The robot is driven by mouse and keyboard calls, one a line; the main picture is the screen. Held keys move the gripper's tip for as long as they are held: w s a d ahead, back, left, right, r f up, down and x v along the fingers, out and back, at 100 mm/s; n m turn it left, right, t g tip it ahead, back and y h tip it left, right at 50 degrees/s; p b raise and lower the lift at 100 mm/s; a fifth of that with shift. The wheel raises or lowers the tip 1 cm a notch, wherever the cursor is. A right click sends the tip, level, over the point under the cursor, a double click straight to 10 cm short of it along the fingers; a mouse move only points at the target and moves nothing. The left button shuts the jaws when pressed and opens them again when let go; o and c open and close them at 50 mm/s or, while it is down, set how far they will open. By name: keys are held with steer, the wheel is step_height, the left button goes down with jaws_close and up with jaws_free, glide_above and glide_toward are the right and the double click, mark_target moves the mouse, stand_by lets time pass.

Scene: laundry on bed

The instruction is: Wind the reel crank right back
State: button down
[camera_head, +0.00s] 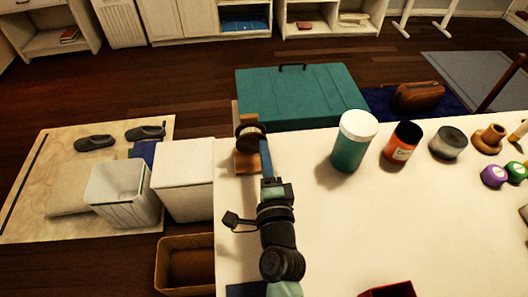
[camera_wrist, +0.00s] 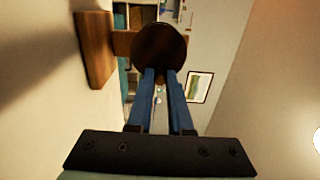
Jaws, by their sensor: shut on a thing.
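The reel (camera_head: 247,135) stands on a wooden base (camera_head: 246,163) at the left edge of the white surface, with a dark round disc facing up the picture. In the wrist view the round dark brown disc (camera_wrist: 159,47) is at the top centre, beside its wooden base plate (camera_wrist: 95,48). My gripper (camera_head: 264,148) reaches to the reel from below, its blue fingers at the disc's right side. In the wrist view my gripper (camera_wrist: 161,76) has its fingertips close together at the disc's lower edge. The crank handle between the fingertips is mostly hidden.
A teal-and-white jar (camera_head: 348,141), an orange jar (camera_head: 401,143) and a grey jar (camera_head: 447,143) stand right of my arm. A teal case (camera_head: 298,95) lies beyond the surface. White bins (camera_head: 124,195) are on the floor at left. The surface's middle is clear.

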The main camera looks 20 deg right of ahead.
steer(key=shift+f+m, duration=0.2)
steer(key=shift+m, duration=0.3)
steer(key=c, duration=0.8)
jaws_free()
steer(key=shift+c, duration=0.2)
steer(key=shift+r, duration=0.1)
steer(key=s, duration=0.3)
steer(key=s+a+b, duration=0.1)
steer(key=s, duration=0.3)
steer(key=s+a, duration=0.1)
steer(key=s, duration=0.3)
steer(key=shift+a+f+b, duration=0.15)
steer(key=shift+f+b, duration=0.05)
steer(key=shift+b, duration=0.2)
steer(key=shift+s+a+r, duration=0.15)
steer(key=shift+s, duration=0.7)
